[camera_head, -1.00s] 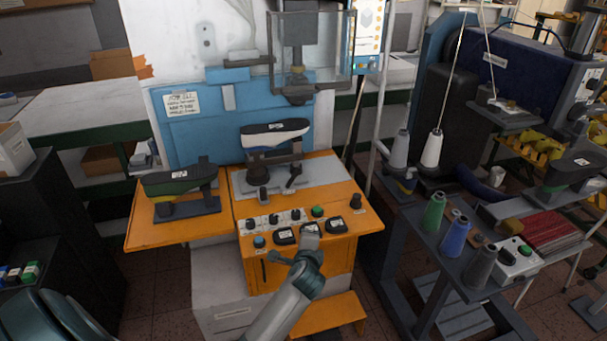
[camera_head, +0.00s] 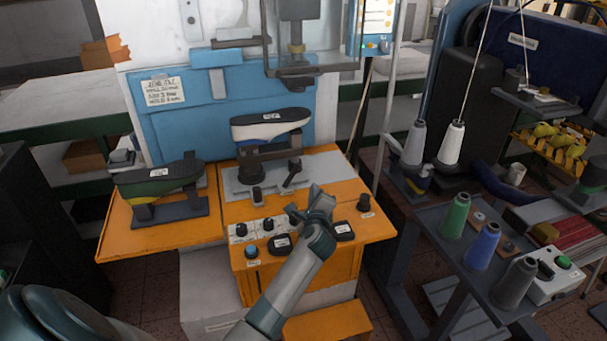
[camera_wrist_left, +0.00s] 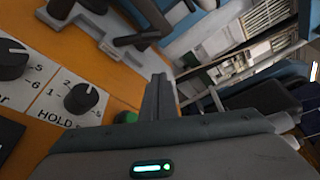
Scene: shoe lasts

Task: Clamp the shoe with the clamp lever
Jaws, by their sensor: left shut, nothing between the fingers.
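A white and blue shoe (camera_head: 252,131) with a black top sits sole-up on the metal stand in the middle of the orange machine table. A dark clamp lever (camera_head: 292,171) stands on the grey plate just right of and in front of the shoe's stand. My left gripper (camera_head: 312,197) is shut and empty, above the front control panel, nearer me than the lever and apart from it. In the left wrist view its closed fingers (camera_wrist_left: 159,98) point up over the panel, with a dark bar above them. My right gripper does not show.
A second green and black shoe (camera_head: 158,181) rests on a stand at the left. Panel knobs (camera_head: 268,224) and a black button (camera_head: 281,243) lie close to my left arm. A press head (camera_head: 297,72) hangs above the middle shoe. A side table (camera_head: 428,216) with thread cones stands right.

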